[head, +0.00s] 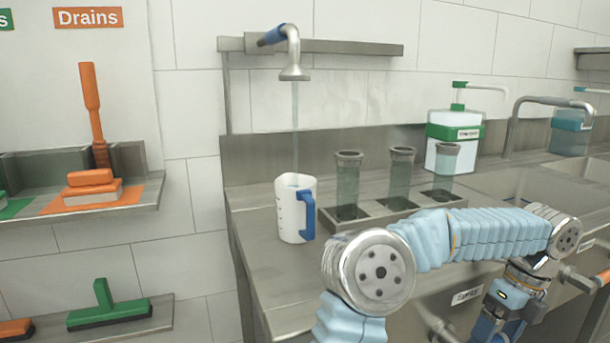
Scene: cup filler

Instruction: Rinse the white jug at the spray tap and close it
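The white jug (294,212) with a blue handle stands upright on the steel counter, under the spray tap (293,68). A thin bluish stream (295,130) runs from the tap head down into the jug's open top. My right arm, in a light blue sleeve, crosses the front of the counter and bends down at the lower right. My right gripper (497,320) is low at the bottom edge, in front of the counter face and away from the jug; its fingertips are not clearly visible. My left gripper is out of view.
A steel rack (384,209) with several clear tubes stands right of the jug. Behind it is a green-and-white pump bottle (454,140). A "SUPPLY" label (467,295) and a grey fitting (441,328) are on the counter front. Brushes sit on shelves at left. A sink (560,170) is at right.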

